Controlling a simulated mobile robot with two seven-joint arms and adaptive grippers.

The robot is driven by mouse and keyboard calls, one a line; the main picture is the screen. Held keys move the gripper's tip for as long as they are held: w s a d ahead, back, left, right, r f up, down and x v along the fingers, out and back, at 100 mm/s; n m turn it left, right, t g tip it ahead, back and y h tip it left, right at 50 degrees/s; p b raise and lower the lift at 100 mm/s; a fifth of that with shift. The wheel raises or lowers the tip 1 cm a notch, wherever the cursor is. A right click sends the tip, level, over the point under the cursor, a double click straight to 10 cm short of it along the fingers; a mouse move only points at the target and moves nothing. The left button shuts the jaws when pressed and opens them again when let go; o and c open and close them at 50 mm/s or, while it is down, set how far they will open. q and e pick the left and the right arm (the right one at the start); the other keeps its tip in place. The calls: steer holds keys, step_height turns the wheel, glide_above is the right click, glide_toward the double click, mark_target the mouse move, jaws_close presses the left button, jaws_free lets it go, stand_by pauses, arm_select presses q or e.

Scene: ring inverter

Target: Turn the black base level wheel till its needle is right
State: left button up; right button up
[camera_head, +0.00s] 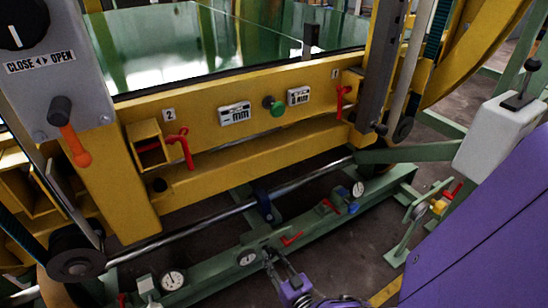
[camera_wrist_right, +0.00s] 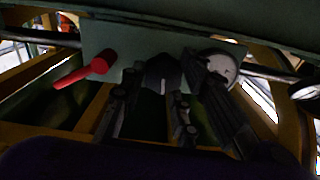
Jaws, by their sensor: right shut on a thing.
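The black base level wheel (camera_wrist_right: 163,73) is a dark faceted knob on a pale green plate in the right wrist view. My right gripper (camera_wrist_right: 160,85) is shut on it, with a finger on each side. The round white dial (camera_wrist_right: 224,66) is beside the wheel, partly covered by a finger; its needle is too dim to read. In the head view the dial (camera_head: 248,258) sits on the green base beam, just left of my right gripper (camera_head: 274,258). The wheel is too small to make out there. My left gripper is not in view.
A red handle (camera_wrist_right: 92,77) sticks out on the other side of the wheel; it shows in the head view (camera_head: 292,239). More dials (camera_head: 173,280) (camera_head: 358,189) lie along the green beam (camera_head: 210,282). The yellow frame (camera_head: 225,165) stands behind, with a steel rod (camera_head: 200,218) between.

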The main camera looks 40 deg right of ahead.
steer(key=shift+s+d+f, duration=0.1)
steer(key=shift+s+d, duration=0.15)
steer(key=shift+d, duration=0.3)
stand_by(0.4)
steer(key=o, duration=1)
steer(key=shift+o, duration=0.2)
steer(key=shift+a, duration=0.15)
steer(key=shift+o, duration=0.2)
steer(key=shift+w+a, duration=0.15)
